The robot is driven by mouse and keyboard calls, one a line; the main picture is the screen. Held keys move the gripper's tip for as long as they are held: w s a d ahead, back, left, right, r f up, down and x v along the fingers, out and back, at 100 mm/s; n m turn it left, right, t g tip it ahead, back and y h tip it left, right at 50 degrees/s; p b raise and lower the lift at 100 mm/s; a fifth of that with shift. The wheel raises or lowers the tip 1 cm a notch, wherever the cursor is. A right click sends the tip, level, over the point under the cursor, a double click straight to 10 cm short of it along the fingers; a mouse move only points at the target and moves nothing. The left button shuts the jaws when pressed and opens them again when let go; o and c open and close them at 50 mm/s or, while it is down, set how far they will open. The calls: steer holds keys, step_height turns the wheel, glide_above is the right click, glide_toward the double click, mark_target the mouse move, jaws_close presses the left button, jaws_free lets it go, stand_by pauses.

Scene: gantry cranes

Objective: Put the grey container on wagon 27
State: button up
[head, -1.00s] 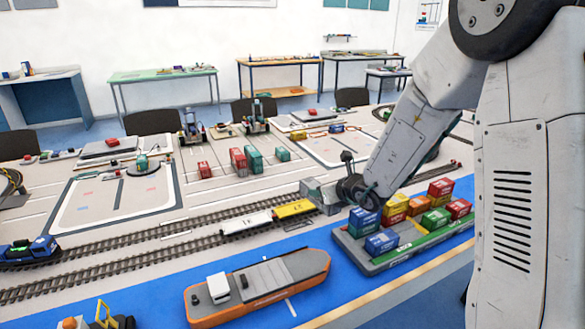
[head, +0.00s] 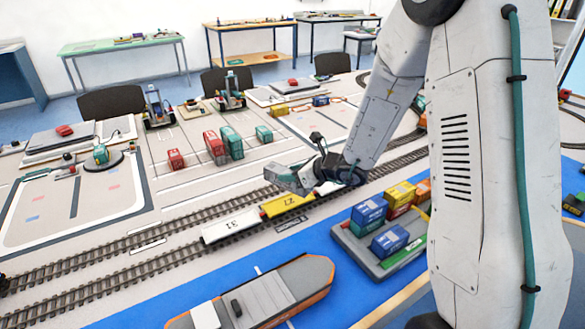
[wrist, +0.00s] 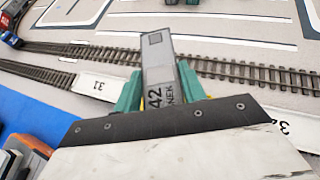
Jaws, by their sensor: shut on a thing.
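The grey container (wrist: 160,65), with dark markings reading 42, is held between the teal fingers of my gripper (wrist: 160,88) in the wrist view. In the head view the grey container (head: 286,179) is at the end of my arm, in the air over the track. The yellow wagon 27 (head: 283,205) stands on the near track just below it in the picture. In the wrist view only a sliver of yellow shows beside the container; the rest of the wagon is hidden.
White wagon 31 (head: 230,227) is left of wagon 27; it also shows in the wrist view (wrist: 97,86). Another white wagon (wrist: 283,123) is on the right. A barge with stacked containers (head: 380,262) and an orange ship (head: 262,300) lie in front.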

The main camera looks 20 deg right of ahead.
mark_target(293, 188)
steer(key=shift+d+f, duration=0.1)
steer(key=shift+f, duration=2.65)
steer(key=shift+f, duration=0.35)
steer(key=o, duration=1.2)
steer(key=shift+o, duration=0.2)
steer(key=v, duration=0.7)
steer(key=shift+s+d+r, duration=0.15)
steer(key=shift+s+d, duration=0.05)
steer(key=shift+s, duration=0.1)
